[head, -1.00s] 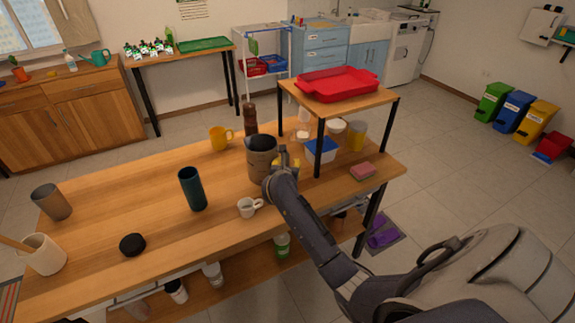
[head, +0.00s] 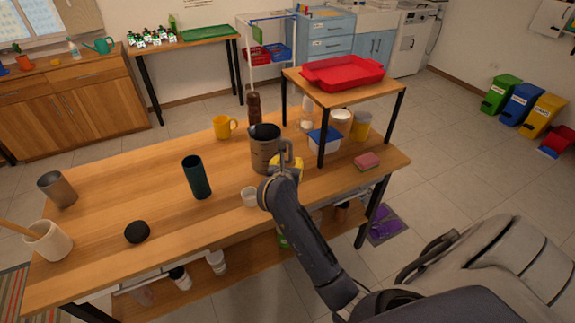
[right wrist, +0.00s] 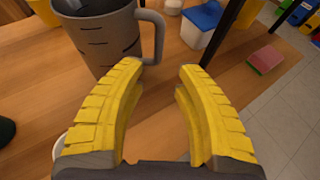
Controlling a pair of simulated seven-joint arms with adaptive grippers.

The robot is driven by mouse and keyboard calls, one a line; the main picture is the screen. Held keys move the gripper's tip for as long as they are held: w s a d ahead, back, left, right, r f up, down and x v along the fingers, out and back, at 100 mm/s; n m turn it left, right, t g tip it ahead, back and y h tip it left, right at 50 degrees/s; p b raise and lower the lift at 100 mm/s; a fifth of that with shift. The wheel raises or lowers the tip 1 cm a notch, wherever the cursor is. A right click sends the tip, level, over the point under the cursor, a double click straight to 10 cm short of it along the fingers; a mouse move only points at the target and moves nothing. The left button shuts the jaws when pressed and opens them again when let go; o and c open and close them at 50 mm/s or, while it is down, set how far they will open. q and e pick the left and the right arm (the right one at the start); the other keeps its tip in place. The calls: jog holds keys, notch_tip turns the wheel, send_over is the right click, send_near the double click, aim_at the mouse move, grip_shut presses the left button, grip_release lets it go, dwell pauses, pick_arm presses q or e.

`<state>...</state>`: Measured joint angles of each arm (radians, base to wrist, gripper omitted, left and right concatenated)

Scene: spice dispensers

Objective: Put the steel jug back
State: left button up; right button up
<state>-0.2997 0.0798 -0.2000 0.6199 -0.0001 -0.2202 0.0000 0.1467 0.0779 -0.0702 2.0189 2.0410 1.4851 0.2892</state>
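The steel jug (head: 264,150) is a grey-brown pitcher with dark measure marks and a side handle. It stands upright on the wooden table, left of the small raised shelf. In the right wrist view the jug (right wrist: 108,42) is at the upper left, its handle pointing right. My right gripper (right wrist: 160,70) is open, with nothing between its yellow fingers. It is just on the near side of the handle. In the head view my right gripper (head: 288,166) is partly hidden by its own arm. My left gripper is not in view.
A white cup (head: 249,197) stands close to my right wrist. The raised shelf (head: 329,95) holds a red tray (head: 342,73), with a blue-lidded box (head: 324,140) beneath.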

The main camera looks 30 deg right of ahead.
jog(key=shift+s+a+r, duration=0.25)
jog(key=shift+s+a, duration=0.1)
jog(key=shift+s, duration=0.05)
